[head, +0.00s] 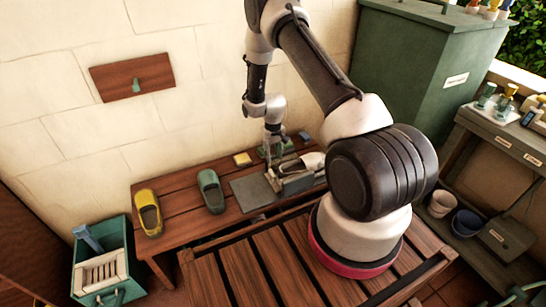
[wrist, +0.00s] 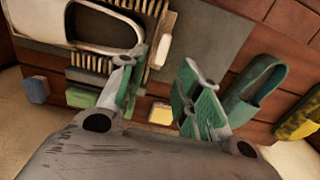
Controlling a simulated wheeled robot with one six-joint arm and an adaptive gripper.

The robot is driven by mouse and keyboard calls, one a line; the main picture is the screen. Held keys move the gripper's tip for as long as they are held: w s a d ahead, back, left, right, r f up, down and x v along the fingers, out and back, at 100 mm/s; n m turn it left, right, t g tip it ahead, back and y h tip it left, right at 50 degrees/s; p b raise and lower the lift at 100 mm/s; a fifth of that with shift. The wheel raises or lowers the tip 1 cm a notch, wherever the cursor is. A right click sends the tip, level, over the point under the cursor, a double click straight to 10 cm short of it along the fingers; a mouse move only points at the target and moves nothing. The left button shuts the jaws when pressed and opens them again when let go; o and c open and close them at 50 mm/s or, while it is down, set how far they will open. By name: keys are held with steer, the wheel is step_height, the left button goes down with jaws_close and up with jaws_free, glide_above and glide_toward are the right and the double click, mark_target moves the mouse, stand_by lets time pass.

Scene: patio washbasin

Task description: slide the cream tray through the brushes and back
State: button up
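A cream shoe-like piece with a dark opening (wrist: 105,22) lies between rows of bristles in the wrist view; it also shows in the head view (head: 313,161). I cannot clearly tell the cream tray apart from it. Brushes (wrist: 92,62) line its near side, with more bristles at its right end. A small cream knob (wrist: 163,48), perhaps the tray's handle, stands near the right end. My gripper (wrist: 160,76) is open, its green-padded fingers apart on either side of the space below the knob. Nothing shows gripped. In the head view my gripper (head: 272,158) is at the brush station, partly hidden.
A grey plate (head: 252,192) extends left of the brushes. A green clog (head: 211,191) and yellow clog (head: 148,213) stand farther left on the wooden bench (head: 180,196). A yellow block (head: 242,159), green block (wrist: 80,97) and blue block (wrist: 36,88) lie along the wall side.

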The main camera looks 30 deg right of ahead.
glide_above(272, 173)
step_height(272, 173, down, 4)
steer(key=shift+f, duration=0.1)
step_height(272, 173, down, 8)
steer(key=shift+w+r, duration=0.1)
steer(key=shift+r, duration=0.15)
jaws_close()
